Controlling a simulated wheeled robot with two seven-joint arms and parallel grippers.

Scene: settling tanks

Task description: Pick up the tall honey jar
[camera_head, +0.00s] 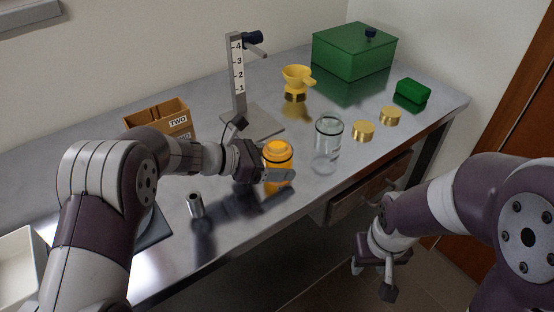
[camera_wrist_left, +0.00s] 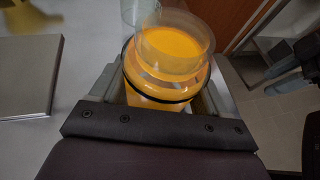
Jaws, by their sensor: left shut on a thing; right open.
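A jar of orange honey (camera_head: 278,152) with a dark band stands upright near the front edge of the metal table. It also fills the middle of the left wrist view (camera_wrist_left: 160,85), where its clear upper part shows honey inside. My left gripper (camera_head: 275,174) is shut on this jar, with one finger on each side of it. I cannot tell whether its base touches the table. A clear, empty glass jar (camera_head: 327,146) with a dark band stands just to its right, apart from it. My right gripper (camera_head: 374,277) is open and empty, low in front of the table.
A post with a number scale (camera_head: 239,80) stands behind. A yellow funnel (camera_head: 297,77), two gold lids (camera_head: 363,131), a green box (camera_head: 354,52) and a small green block (camera_head: 412,91) lie right. A brown box (camera_head: 160,115) and a metal cylinder (camera_head: 195,205) are left.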

